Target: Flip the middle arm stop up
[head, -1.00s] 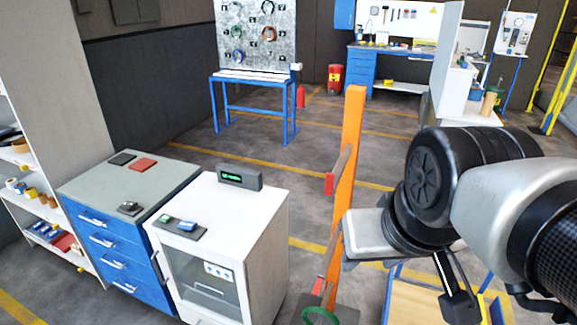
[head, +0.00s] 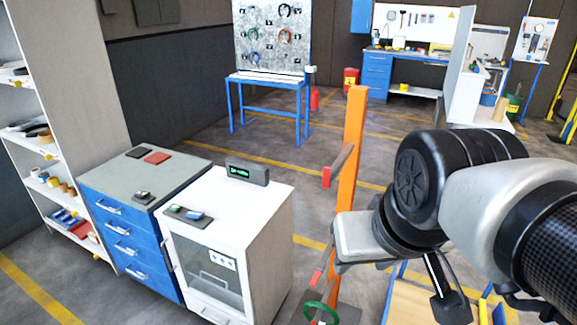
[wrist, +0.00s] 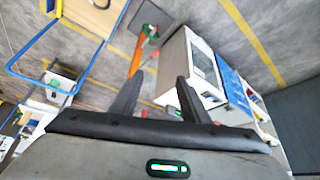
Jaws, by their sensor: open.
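An orange post (head: 352,150) stands upright at the middle of the head view. An upper arm with a red stop (head: 327,177) juts from it. A lower arm with a red stop (head: 316,277) sits beneath, its root hidden behind my gripper body. A green coil (head: 321,312) hangs at the bottom. I cannot tell for sure which stop is the middle one. My gripper (wrist: 156,97) is open and empty; its fingers are apart in the wrist view. There the post (wrist: 96,58) and green coil (wrist: 151,31) lie beyond the fingers. In the head view my gripper body overlaps the post; its fingertips are hidden.
A white cabinet (head: 262,215) and a blue drawer unit (head: 122,235) stand left of the post. A shelf (head: 45,165) is at the far left. A pegboard bench (head: 270,80) stands behind. A wooden-topped, blue-framed surface (head: 405,302) is at bottom right. Floor lies open behind the post.

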